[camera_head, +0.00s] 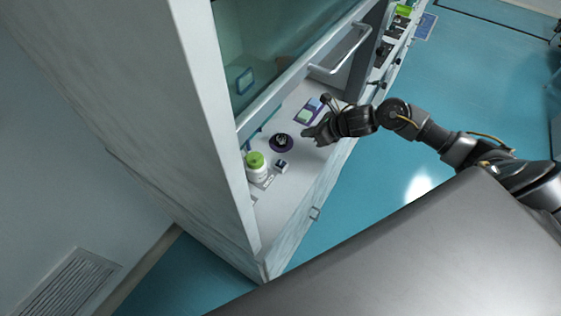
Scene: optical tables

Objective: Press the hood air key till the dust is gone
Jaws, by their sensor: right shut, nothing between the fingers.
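The fume hood (185,110) stands at the left and middle, tilted in the picture. Its sash (300,65) is raised above a pale work surface (297,192). My right gripper (309,132) is over this surface, beside a dark round object (282,142), and it is shut with nothing in it. Dark controls (383,54) show on the hood's far side post, beyond my gripper; which one is the air key I cannot tell. No dust can be made out at this size. My left gripper is out of view.
A white bottle with a green cap (256,166), a small dark-and-white block (281,166) and a purple-and-green item (309,110) stand on the surface. A sash handle (345,58) juts out. Blue floor (455,75) is open at the right.

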